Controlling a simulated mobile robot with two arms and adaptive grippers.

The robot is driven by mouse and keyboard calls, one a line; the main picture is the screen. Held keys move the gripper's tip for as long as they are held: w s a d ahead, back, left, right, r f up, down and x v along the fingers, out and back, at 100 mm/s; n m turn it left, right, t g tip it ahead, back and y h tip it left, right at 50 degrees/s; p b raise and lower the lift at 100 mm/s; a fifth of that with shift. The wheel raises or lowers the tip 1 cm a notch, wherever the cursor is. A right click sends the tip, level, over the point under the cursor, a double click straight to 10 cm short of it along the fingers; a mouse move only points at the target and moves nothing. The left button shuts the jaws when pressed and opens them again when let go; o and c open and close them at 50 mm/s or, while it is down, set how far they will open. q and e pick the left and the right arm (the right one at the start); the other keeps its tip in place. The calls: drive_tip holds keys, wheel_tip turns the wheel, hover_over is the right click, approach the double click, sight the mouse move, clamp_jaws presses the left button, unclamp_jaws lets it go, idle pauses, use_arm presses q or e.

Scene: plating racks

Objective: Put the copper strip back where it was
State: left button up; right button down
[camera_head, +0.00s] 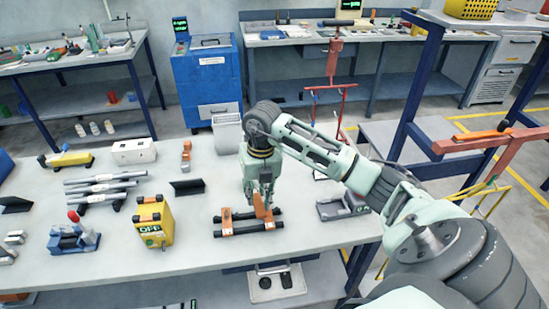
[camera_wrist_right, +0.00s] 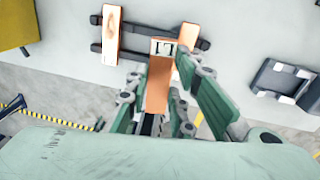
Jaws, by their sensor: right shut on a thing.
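My right gripper (camera_head: 261,196) is shut on a copper strip (camera_head: 263,208), which it holds tilted over the right part of a rack with two dark rails (camera_head: 248,231). The strip (camera_wrist_right: 158,88) points up from between the fingers in the wrist view and has a pale marked patch near its far end. Its far end overlaps the rails (camera_wrist_right: 182,43) in that view; whether it touches them I cannot tell. A second copper strip (camera_head: 227,222) lies across the left end of the rails, also seen in the wrist view (camera_wrist_right: 110,32). My left gripper is not in view.
A yellow box marked OFF (camera_head: 153,222) stands left of the rack. A grey tray-like fixture (camera_head: 342,206) stands to its right. A red hanging frame (camera_head: 333,80) stands behind the table.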

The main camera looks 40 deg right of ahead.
use_arm(q)
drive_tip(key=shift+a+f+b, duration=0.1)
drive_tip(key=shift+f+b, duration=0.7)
drive_tip(key=shift+b, duration=0.65)
use_arm(e)
drive_tip(key=shift+m+h, duration=0.4)
drive_tip(key=shift+m, duration=0.2)
drive_tip(key=shift+w+a+f, duration=0.35)
drive_tip(key=shift+w+f, duration=0.2)
drive_tip(key=shift+f, duration=0.65)
drive_tip(key=shift+w+a+f, duration=0.3)
drive_tip(key=shift+w+f, duration=0.25)
drive_tip(key=shift+f, duration=0.65)
drive_tip(key=shift+w+a+f, duration=0.35)
drive_tip(key=shift+w+f, duration=0.2)
drive_tip(key=shift+f, duration=0.65)
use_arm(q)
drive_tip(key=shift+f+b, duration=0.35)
use_arm(e)
drive_tip(key=shift+f, duration=0.5)
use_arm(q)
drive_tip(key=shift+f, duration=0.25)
use_arm(e)
drive_tip(key=shift+s+a+f, duration=0.1)
drive_tip(key=shift+s+f, duration=0.1)
drive_tip(key=shift+f, duration=0.15)
